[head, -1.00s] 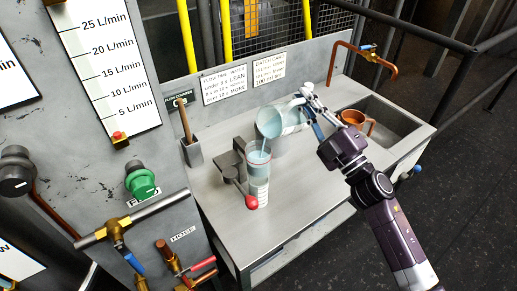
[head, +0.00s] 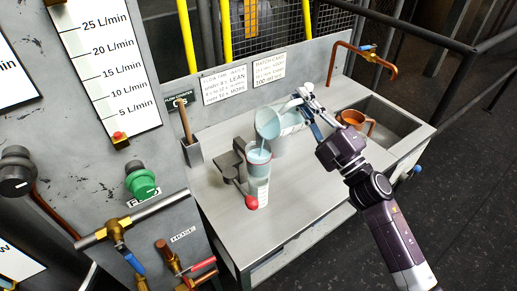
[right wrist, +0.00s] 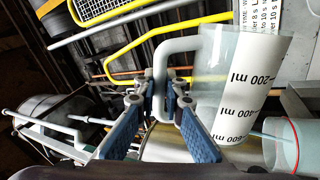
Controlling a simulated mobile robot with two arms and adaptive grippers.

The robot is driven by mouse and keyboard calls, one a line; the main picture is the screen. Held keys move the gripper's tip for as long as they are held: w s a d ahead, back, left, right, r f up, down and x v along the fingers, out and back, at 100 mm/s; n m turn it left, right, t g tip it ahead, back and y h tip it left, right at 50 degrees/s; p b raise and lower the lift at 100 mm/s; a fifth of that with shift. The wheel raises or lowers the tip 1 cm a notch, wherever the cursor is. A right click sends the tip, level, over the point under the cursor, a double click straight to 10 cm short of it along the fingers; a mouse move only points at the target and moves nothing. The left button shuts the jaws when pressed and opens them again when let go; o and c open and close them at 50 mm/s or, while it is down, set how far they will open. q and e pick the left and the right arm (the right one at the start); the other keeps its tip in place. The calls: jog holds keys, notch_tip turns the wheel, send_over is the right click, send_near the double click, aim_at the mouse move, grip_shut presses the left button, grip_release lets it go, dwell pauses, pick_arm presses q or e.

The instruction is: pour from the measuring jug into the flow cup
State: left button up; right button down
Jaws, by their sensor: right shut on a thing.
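The measuring jug (head: 287,123) is clear with pale blue liquid at its mouth. It is tipped to the left above the flow cup, and a thin blue stream runs from its lip. My right gripper (head: 308,100) is shut on the jug's handle, which shows between the fingers in the right wrist view (right wrist: 160,88). The flow cup (head: 258,165) is a clear upright cylinder in a grey stand on the bench, with blue liquid in it and a pale marked part below. Its rim also shows at the right of the right wrist view (right wrist: 292,140). My left gripper is not in view.
A red ball knob (head: 251,202) is beside the cup's lower part. A grey holder (head: 192,152) with a wooden handle stands at the back left. The bench front (head: 295,215) is clear.

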jog(key=shift+s+a+r, duration=0.15)
jog(key=shift+r, duration=0.05)
dwell(0.5)
